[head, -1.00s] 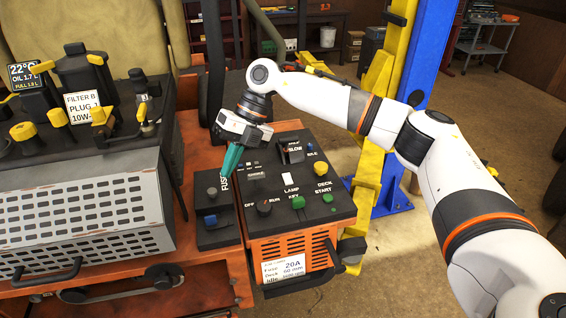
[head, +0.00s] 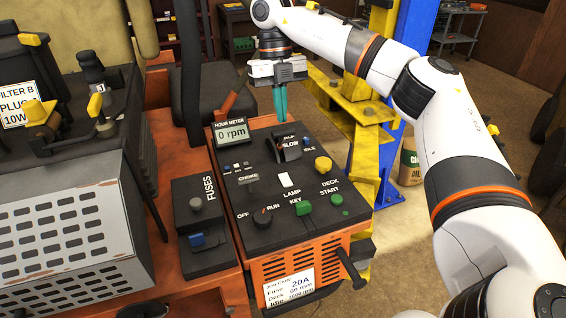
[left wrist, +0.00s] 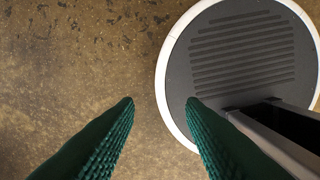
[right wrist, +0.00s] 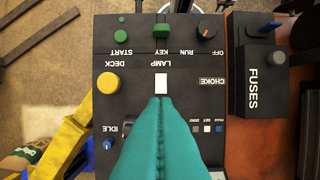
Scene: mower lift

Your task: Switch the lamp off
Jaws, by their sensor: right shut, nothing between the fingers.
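The lamp switch (head: 285,180) is a small white rocker above the printed word LAMP on the black control panel (head: 250,205). It also shows in the right wrist view (right wrist: 161,83), just beyond my fingertips in the picture. My right gripper (head: 281,113) is shut and empty, pointing down above the far part of the panel in the head view. In the right wrist view its teal fingers (right wrist: 160,100) lie together, lined up with the switch; I cannot tell the height gap. My left gripper (left wrist: 158,102) is open and empty above the floor.
Around the switch are a yellow DECK knob (head: 323,164), a green key (head: 304,206), an OFF/RUN knob (head: 265,216) and the throttle lever (head: 289,141). The hour meter (head: 231,133) reads 0 rpm. A fuse box (head: 203,215) stands to the left. A yellow lift post is at the right.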

